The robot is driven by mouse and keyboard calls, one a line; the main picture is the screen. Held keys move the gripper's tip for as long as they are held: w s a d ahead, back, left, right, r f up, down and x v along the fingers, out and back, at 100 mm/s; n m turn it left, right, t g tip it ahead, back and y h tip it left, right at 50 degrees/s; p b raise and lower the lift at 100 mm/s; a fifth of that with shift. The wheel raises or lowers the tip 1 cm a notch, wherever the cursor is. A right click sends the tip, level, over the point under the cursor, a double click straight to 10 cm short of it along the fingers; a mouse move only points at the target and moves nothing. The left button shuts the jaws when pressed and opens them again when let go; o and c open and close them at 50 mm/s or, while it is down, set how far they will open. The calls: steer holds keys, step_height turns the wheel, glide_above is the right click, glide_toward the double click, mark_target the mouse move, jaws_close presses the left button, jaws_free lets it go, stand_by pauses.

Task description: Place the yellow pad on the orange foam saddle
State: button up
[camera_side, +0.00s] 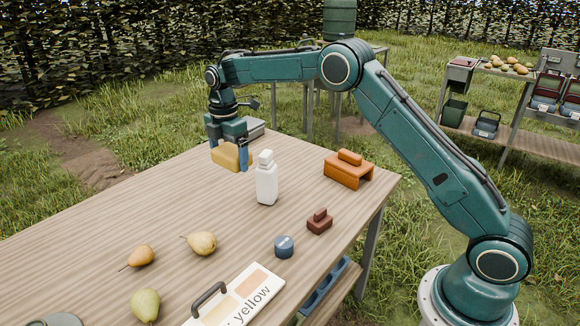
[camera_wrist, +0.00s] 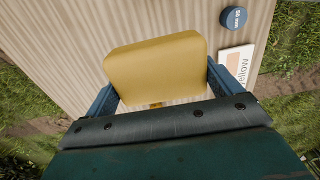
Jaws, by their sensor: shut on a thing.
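The yellow pad (camera_side: 227,156) is held between the blue fingers of my gripper (camera_side: 229,155), above the far left part of the table. In the wrist view the pad (camera_wrist: 156,68) shows its broad yellow face, with a finger on each side of it. My gripper (camera_wrist: 160,88) is shut on it. The orange foam saddle (camera_side: 347,171) stands on the table near the right edge, to the right of my gripper and apart from it. The saddle does not show in the wrist view.
A white bottle (camera_side: 266,181) stands between my gripper and the saddle. A dark red block (camera_side: 319,223) and a blue round weight (camera_side: 284,247) lie nearer the front. A grey object (camera_side: 254,128) is behind my gripper.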

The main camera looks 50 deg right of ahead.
steer(key=s+d+r, duration=0.2)
steer(key=d, duration=0.9)
steer(key=s+d+r, duration=0.2)
steer(key=d+r, duration=0.1)
steer(key=d, duration=0.7)
step_height(320, 180, up, 5)
glide_above(357, 157)
steer(key=shift+d+r, duration=0.15)
step_height(357, 157, down, 16)
steer(key=shift+r, duration=0.1)
steer(key=shift+f, duration=2.15)
steer(key=shift+f, duration=0.1)
